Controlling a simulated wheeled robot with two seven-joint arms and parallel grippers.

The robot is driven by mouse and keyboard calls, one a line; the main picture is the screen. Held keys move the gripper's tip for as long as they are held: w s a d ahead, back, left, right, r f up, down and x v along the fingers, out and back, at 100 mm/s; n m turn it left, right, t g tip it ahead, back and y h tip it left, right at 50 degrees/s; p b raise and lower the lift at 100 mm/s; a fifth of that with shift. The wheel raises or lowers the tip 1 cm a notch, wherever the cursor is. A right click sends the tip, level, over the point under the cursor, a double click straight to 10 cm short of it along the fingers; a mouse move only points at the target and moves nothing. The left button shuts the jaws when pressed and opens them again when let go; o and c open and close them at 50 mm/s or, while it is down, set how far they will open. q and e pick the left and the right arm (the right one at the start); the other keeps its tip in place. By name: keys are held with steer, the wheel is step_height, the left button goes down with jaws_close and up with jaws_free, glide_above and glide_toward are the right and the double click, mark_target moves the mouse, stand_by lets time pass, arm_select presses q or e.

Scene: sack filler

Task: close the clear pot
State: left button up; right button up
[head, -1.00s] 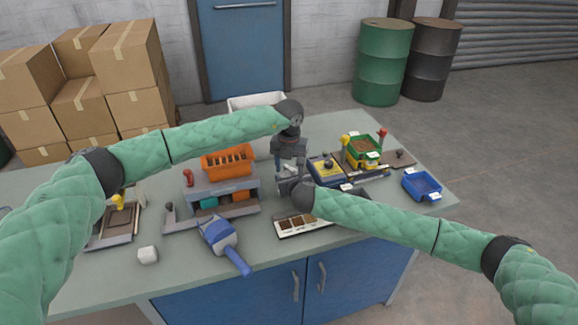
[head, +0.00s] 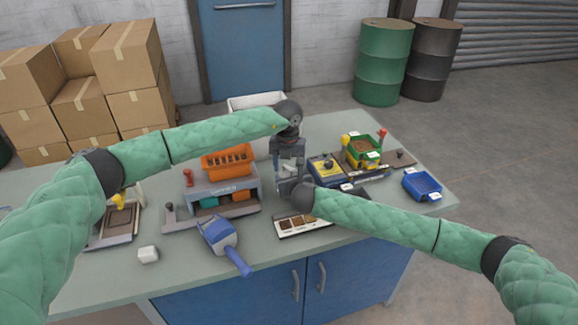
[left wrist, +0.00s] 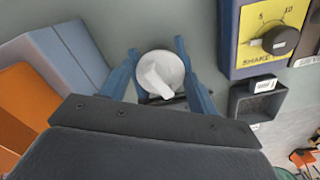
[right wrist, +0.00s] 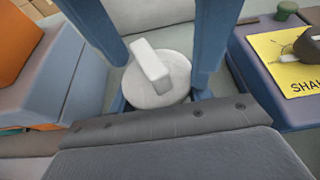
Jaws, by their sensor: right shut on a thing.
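The white round lid with a raised bar handle shows in the left wrist view (left wrist: 153,64) and the right wrist view (right wrist: 174,93). The clear pot's body is hidden beneath the lid and among the grippers, so I cannot tell how the lid is seated. My left gripper (left wrist: 158,50) points down from above, its blue fingers apart on either side of the lid. My right gripper (right wrist: 160,103) comes in low from the side and is shut on the pot below the lid. In the head view both grippers meet above the middle of the table.
An orange bin (head: 227,162) and a grey rack (head: 222,188) stand left of the grippers. The shaker box with a dial (head: 325,170) stands close on the right.

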arm_select(q)
steer(key=shift+s+f, duration=0.2)
steer(key=shift+f, duration=0.4)
arm_select(e)
steer(key=shift+w+a+r, duration=0.15)
steer(key=shift+a+r, duration=0.1)
steer(key=shift+r, duration=0.4)
arm_select(q)
steer(key=shift+r, duration=0.55)
step_height(320, 180, up, 3)
arm_select(e)
steer(key=shift+d+f, duration=0.1)
steer(key=shift+f, duration=0.15)
arm_select(q)
steer(key=shift+r, duration=0.25)
arm_select(e)
steer(key=shift+f, duration=0.2)
arm_select(q)
steer(key=shift+w+r, duration=0.1)
steer(key=c, duration=1.1)
arm_select(e)
steer(key=shift+d, duration=0.1)
arm_select(q)
steer(key=shift+o, duration=0.2)
steer(key=shift+f, duration=0.5)
steer(key=shift+r, duration=2)
arm_select(e)
steer(key=shift+f, duration=0.1)
